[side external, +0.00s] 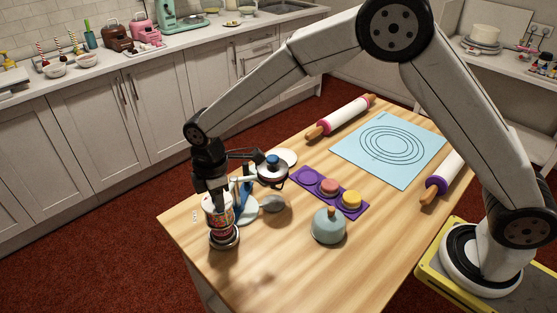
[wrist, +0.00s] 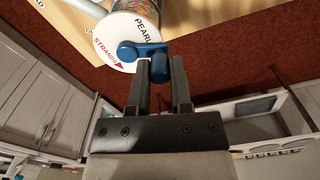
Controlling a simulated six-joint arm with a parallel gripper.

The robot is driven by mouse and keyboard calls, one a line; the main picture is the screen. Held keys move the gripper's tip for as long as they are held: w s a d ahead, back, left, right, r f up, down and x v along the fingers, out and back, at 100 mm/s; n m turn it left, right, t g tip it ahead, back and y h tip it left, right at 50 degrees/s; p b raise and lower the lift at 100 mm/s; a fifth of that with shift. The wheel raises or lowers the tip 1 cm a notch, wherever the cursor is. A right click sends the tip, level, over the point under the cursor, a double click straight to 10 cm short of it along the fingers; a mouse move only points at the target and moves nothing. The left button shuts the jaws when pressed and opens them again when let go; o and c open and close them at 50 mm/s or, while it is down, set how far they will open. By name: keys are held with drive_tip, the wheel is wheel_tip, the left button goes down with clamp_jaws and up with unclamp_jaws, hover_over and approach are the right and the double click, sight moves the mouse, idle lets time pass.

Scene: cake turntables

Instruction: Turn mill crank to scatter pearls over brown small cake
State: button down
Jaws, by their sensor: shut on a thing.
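The mill (side external: 219,213) is a clear-sided drum with colourful contents near the table's left corner, beside a blue stand (side external: 243,203). In the wrist view its white end disc (wrist: 112,40) reads "PEARL" and "STRANDS" with a red arrow. The blue crank (wrist: 137,51) is on this disc. My gripper (wrist: 161,70) is shut on the crank's blue knob. In the side view my gripper (side external: 215,183) is at the top of the mill and partly hides it. Below the drum is a round metal-rimmed base (side external: 223,238); I cannot make out the brown cake there.
A purple mat (side external: 308,191) holds a pink cake (side external: 329,187) and a yellow cake (side external: 351,200). A blue mat (side external: 388,174) and rolling pins lie farther right. The table front is clear.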

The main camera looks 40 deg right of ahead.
sight(205, 206)
drive_tip(key=shift+w+r, duration=0.1)
drive_tip(key=shift+w, duration=0.2)
drive_tip(key=shift+w+a, duration=0.3)
drive_tip(key=shift+a, duration=0.2)
drive_tip(key=shift+w, duration=0.15)
drive_tip(key=shift+w+a, duration=0.25)
drive_tip(key=shift+w, duration=0.2)
idle(0.3)
drive_tip(key=shift+w, duration=0.65)
